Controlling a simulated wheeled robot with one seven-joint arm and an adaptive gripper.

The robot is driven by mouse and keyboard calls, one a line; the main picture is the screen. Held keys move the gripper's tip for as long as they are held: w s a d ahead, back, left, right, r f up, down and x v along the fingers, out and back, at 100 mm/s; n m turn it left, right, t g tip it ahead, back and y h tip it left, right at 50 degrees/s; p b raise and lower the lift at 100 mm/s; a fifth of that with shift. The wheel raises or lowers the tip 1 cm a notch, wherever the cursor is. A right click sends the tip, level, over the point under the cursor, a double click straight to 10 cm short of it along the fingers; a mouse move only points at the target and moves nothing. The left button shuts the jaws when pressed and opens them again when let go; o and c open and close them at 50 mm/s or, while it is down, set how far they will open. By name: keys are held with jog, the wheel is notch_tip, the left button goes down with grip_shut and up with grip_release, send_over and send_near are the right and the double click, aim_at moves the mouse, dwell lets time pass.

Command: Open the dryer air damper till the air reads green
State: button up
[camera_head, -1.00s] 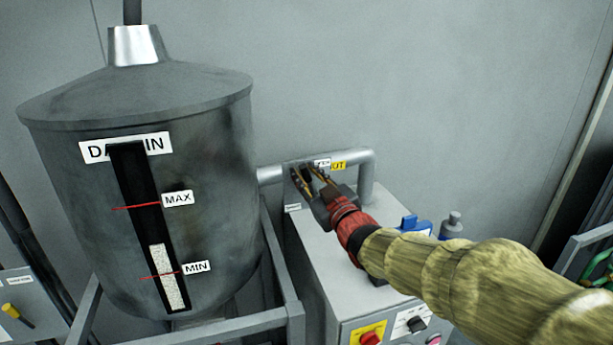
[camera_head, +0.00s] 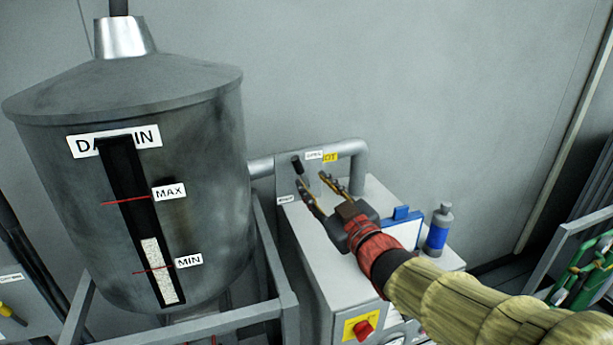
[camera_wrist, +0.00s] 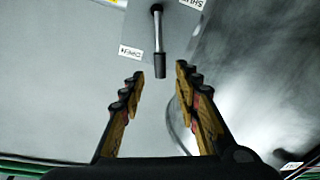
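The dryer air damper lever (camera_head: 297,166) is a short rod with a black grip on a grey plate beside the dryer pipe. In the wrist view the lever (camera_wrist: 158,45) stands between the OPEN label (camera_wrist: 131,52) and the SHUT label (camera_wrist: 191,3), which is cut off. In the head view the OPEN label (camera_head: 314,155) is up and right of the lever. My gripper (camera_head: 314,182) is open and empty, its fingers pointing at the lever. In the wrist view the grip end lies just beyond the gap between the fingertips (camera_wrist: 160,76), apart from both. No green air reading is visible.
A grey hopper (camera_head: 215,150) with MAX and MIN marks stands left in a metal frame (camera_head: 280,310). A yellow label (camera_head: 330,157) sits by the pipe (camera_head: 358,165). A blue bottle (camera_head: 437,230) and blue clipboard (camera_head: 402,216) are right of my gripper. A red switch (camera_head: 363,330) is below.

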jog(key=shift+v, duration=1.35)
jog(key=shift+d, duration=0.1)
jog(key=s+d+f+m+g+h, duration=0.1)
jog(key=s+d+f+g+h, duration=0.1)
jog(key=f, duration=0.3)
jog(key=s+d+f+m+g+h+b, duration=0.1)
jog(key=s+d+f+m+g+h, duration=0.1)
jog(key=d+f, duration=0.3)
jog(key=s+d+f+m+g+h, duration=0.2)
jog(key=d+f+h, duration=0.1)
jog(key=f, duration=0.4)
jog(key=shift+s+d+g, duration=0.1)
jog(key=shift+d+g, duration=0.2)
jog(key=s+f+m+g+b, duration=0.1)
jog(key=s+f+b, duration=0.2)
jog(key=s, duration=0.4)
jog(key=s+d+f+m+g+b, duration=0.1)
jog(key=s+f+g+b, duration=0.1)
jog(key=s+f+b, duration=0.2)
jog(key=s+f+m+g+b, duration=0.1)
jog(key=s+f+g+b, duration=0.1)
jog(key=s, duration=0.9)
jog(key=shift+d+f+m+b, duration=0.25)
jog(key=shift+f+m+b, duration=0.15)
jog(key=shift+f+b, duration=0.5)
